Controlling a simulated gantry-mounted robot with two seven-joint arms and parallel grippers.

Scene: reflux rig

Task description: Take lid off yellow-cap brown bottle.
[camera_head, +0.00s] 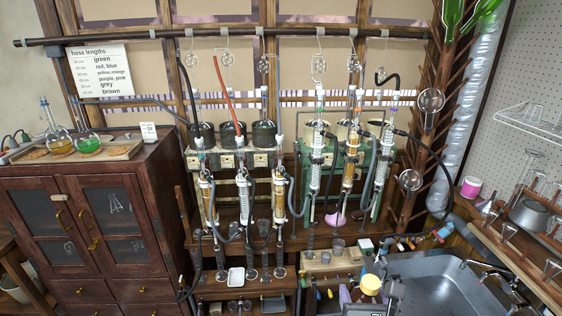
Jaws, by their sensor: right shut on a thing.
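The yellow cap (371,283) shows at the lower middle, just left of the sink's near-left corner. It is round, with a pale edge at its lower side. I cannot make out a brown bottle body under it, nor tell whether the cap is on or off a bottle. My left gripper is not in view.
The grey sink (440,290) with its tap (490,270) lies to the right. Small clutter crowds the bench around the cap. Glass columns and hoses (280,190) stand behind. A wooden cabinet (85,220) fills the left.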

